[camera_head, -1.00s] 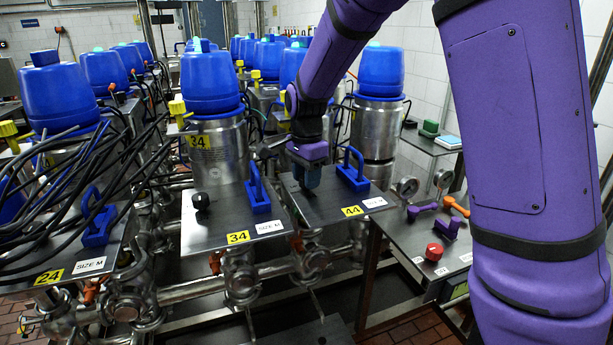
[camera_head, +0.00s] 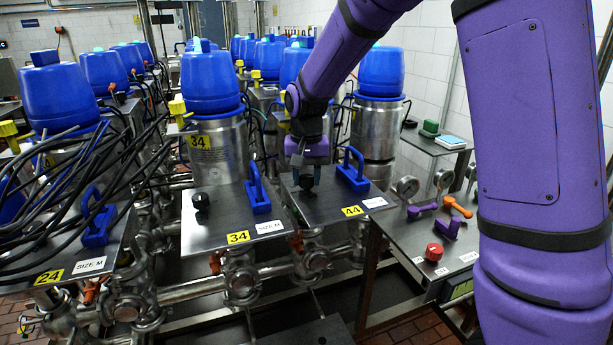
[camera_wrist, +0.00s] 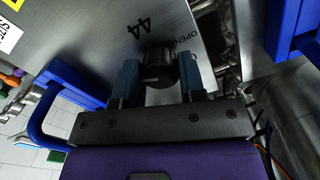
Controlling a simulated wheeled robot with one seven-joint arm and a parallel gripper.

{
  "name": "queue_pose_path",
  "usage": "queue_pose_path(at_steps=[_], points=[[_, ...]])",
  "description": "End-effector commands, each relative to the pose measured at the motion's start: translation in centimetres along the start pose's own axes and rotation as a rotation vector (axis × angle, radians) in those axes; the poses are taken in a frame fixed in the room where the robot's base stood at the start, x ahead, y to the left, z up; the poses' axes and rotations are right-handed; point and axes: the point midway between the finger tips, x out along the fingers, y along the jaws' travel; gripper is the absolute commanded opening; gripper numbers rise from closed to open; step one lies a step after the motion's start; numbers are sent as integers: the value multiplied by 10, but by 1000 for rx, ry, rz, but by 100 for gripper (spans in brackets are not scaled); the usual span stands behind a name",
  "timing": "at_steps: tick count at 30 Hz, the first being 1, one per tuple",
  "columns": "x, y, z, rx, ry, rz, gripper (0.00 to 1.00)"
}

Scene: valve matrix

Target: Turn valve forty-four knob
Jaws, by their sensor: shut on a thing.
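The valve forty-four knob (camera_wrist: 158,66) is black and round with a light pointer line. It stands on the metal plate (camera_head: 330,208) that bears the yellow 44 label (camera_head: 352,211). My gripper (camera_wrist: 161,78) has one blue-grey finger on each side of the knob and is shut on it. In the head view my gripper (camera_head: 306,172) points down at the back left of the plate, with the dark knob showing below it. In the wrist view the engraved 44 and part of the word OPEN show beside the knob.
A blue handle (camera_head: 351,172) rises from the same plate, right of my gripper. The valve 34 plate (camera_head: 225,225), with its own black knob (camera_head: 201,201) and blue handle (camera_head: 258,190), is at left. A side table (camera_head: 405,250) holds a red button (camera_head: 434,251) and small purple and orange parts.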

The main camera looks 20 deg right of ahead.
Motion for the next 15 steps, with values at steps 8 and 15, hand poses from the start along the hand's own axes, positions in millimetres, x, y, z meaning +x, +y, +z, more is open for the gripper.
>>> queue_pose_path(at_steps=[8, 15], points=[[-1, 0, 0, -242, 2, -1, 14], [-1, 0, 0, -400, 2, -1, 14]])
